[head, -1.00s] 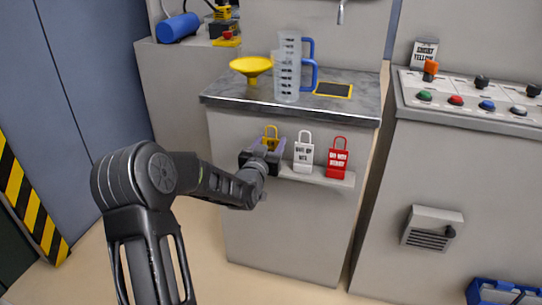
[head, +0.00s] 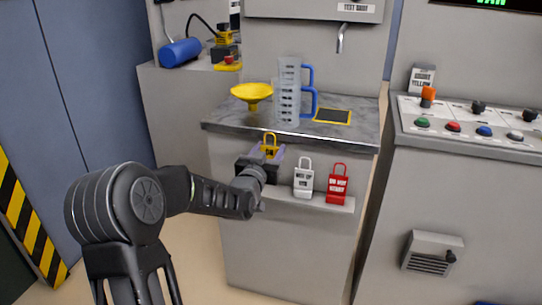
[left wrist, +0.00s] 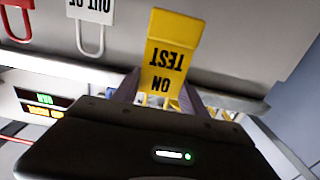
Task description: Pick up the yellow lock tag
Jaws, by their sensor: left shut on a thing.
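The yellow lock tag (head: 269,143) is held by my left gripper (head: 266,155) in front of the cabinet, above the ledge and left of the other tags. In the left wrist view the tag (left wrist: 167,55) shows upside down with "ON TEST" on it, between the two fingers (left wrist: 165,92). My left gripper is shut on it. The white "out of" tag (head: 303,178) and the red "do not start" tag (head: 338,184) stand on the ledge. My right gripper is not in view.
The ledge (head: 322,201) sticks out from the cabinet front. On the counter (head: 222,116) stand a yellow funnel (head: 251,92) and clear jugs with blue handles (head: 288,104). A control panel (head: 460,122) with buttons is at the right.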

